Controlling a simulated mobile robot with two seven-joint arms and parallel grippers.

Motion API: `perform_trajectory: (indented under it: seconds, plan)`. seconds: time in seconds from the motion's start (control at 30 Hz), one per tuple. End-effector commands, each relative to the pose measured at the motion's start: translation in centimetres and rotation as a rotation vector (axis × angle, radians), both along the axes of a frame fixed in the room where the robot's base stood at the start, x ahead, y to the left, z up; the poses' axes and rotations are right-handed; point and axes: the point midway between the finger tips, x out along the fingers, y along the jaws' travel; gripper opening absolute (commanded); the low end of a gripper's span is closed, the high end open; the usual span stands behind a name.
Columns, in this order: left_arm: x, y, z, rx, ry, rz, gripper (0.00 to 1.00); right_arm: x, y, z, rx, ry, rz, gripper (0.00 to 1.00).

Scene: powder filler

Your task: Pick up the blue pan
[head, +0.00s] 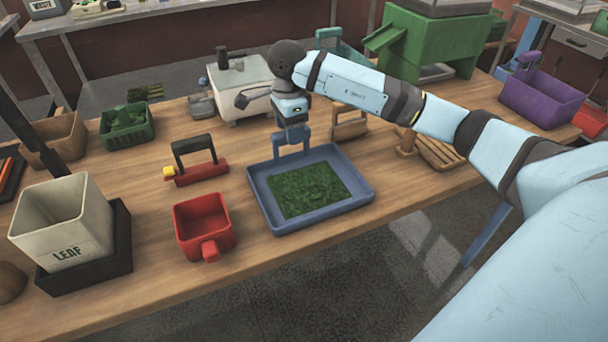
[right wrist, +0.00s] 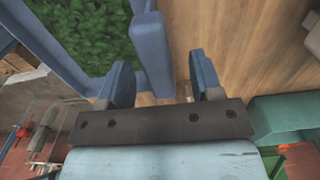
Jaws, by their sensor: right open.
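The blue pan (head: 340,207) sits flat on the wooden table in the middle of the head view, with chopped green leaves (head: 306,190) in it. In the right wrist view the pan (right wrist: 60,45) fills the upper left. My right gripper (head: 292,153) points down at the pan's far edge. Its two blue fingers are apart. In the right wrist view a blue upright part of the pan shows between the fingertips (right wrist: 160,65), closer to the left finger. Contact cannot be told. My left gripper is not in view.
A red scoop (head: 203,222) and a red tool with a black handle (head: 197,165) lie left of the pan. A white machine (head: 243,88) stands behind. A wooden piece (head: 349,122) is just right of the gripper. The table's front edge is close to the pan.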

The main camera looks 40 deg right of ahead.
Motion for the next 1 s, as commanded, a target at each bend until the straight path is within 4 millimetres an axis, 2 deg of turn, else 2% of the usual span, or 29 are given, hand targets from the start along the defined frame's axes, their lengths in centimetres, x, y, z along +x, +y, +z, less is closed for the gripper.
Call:
perform_trajectory:
  seconds: [0.2,0.53,0.8,1.0]
  plan:
    - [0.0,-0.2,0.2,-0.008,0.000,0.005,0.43,-0.4,-0.1,-3.3,0.000,0.002,0.001,0.60]
    - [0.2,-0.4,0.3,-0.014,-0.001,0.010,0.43,-0.3,-0.2,-4.0,-0.001,0.000,0.000,0.60]
    - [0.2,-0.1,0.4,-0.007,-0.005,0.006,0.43,-0.3,-0.1,-4.0,0.000,0.000,0.000,0.00]
    - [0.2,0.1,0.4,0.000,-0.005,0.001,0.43,-0.3,-0.1,-3.9,0.000,-0.001,0.000,0.00]
